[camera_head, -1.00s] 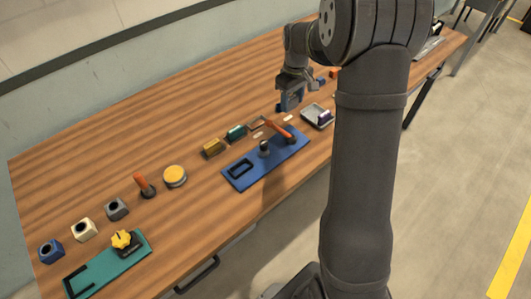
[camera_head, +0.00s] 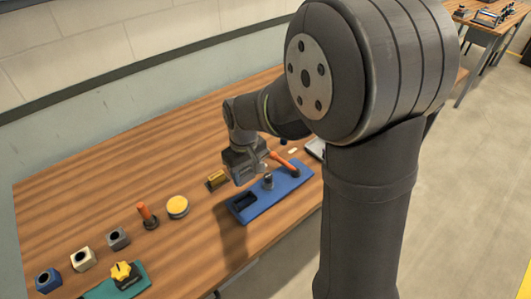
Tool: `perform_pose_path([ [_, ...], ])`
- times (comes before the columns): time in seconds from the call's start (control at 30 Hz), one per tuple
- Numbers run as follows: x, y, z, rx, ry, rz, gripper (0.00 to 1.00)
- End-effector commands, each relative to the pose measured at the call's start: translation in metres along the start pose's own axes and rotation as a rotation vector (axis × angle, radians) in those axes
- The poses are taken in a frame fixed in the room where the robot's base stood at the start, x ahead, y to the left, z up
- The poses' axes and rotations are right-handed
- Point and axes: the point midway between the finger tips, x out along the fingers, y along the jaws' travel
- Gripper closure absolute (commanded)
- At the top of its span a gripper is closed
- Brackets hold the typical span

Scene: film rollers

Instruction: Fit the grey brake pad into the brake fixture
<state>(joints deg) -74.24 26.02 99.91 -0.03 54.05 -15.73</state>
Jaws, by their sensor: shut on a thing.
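My gripper (camera_head: 247,180) is shut and points down, low above the blue plate of the brake fixture (camera_head: 275,200). The small grey piece at its jaws seems to be the grey brake pad; its outline is mostly lost against the grey gripper. The fixture has a black rectangular pocket (camera_head: 244,202) at its left end, lying in shadow. A grey post (camera_head: 268,181) stands mid-plate, and an orange-handled lever (camera_head: 287,161) is at its far right. My gripper is over the left part of the plate, apart from the pocket.
Farther left are a yellow round disc (camera_head: 177,206), an orange-handled tool (camera_head: 147,214), several holed blocks (camera_head: 82,258) and a teal plate (camera_head: 137,285). A grey tray (camera_head: 316,148) is partly behind my arm.

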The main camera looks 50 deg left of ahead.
Motion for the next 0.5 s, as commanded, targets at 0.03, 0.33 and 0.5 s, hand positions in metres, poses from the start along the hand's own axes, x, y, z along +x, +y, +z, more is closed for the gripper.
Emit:
perform_pose_path([
  [0.03,0.000,-0.008,0.003,-0.004,0.001,0.000,0.77],
  [0.33,0.010,-0.017,0.007,0.001,-0.001,0.000,0.77],
  [0.5,0.024,-0.016,0.006,0.000,-0.001,0.000,0.77],
])
